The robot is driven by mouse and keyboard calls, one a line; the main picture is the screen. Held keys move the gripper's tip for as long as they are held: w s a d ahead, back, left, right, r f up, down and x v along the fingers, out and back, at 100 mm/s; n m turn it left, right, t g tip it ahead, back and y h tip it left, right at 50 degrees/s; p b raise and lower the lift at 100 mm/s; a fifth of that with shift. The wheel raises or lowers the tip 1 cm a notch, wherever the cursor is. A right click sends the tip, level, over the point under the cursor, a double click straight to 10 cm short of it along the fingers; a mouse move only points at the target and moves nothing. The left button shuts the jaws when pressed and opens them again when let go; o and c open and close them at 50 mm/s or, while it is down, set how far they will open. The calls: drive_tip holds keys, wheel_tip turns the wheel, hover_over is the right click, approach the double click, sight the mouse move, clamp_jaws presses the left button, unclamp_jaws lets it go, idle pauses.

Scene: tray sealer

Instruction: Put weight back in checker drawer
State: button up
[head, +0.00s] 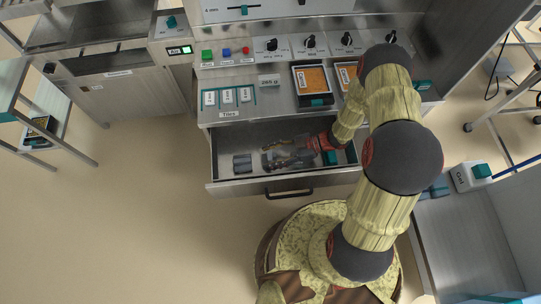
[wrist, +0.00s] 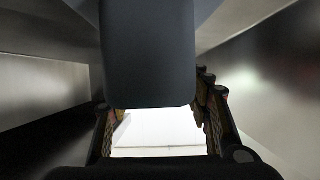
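The open drawer (head: 222,180) is pulled out below the machine's worktop in the head view. My gripper (head: 268,157) is low inside it, fingers pointing left. A dark grey weight-like object (head: 242,164) lies on the drawer floor just left of the fingertips. In the wrist view, the two fingers of my gripper (wrist: 155,110) stand well apart. A large dark rounded block (wrist: 148,55) fills the upper middle between them. I cannot tell whether the fingers touch it, or whether it is the weight.
The drawer's metal walls (wrist: 265,75) rise close on both sides of the gripper. The worktop with label cards (head: 228,97) and an orange-faced tray (head: 312,80) sits just above and behind. A side bench (head: 445,235) stands at right. The floor (head: 150,220) at left is clear.

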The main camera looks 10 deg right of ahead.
drive_tip(key=shift+o, duration=1.4)
drive_tip(key=shift+r, duration=0.25)
drive_tip(key=p+v, duration=0.1)
drive_tip(key=v, duration=0.2)
drive_tip(key=p+v, duration=0.2)
drive_tip(key=v, duration=0.2)
drive_tip(key=p+v, duration=0.1)
drive_tip(key=v, duration=0.3)
drive_tip(key=shift+r, duration=0.35)
drive_tip(key=shift+d+r, duration=0.15)
drive_tip(key=shift+d, duration=0.35)
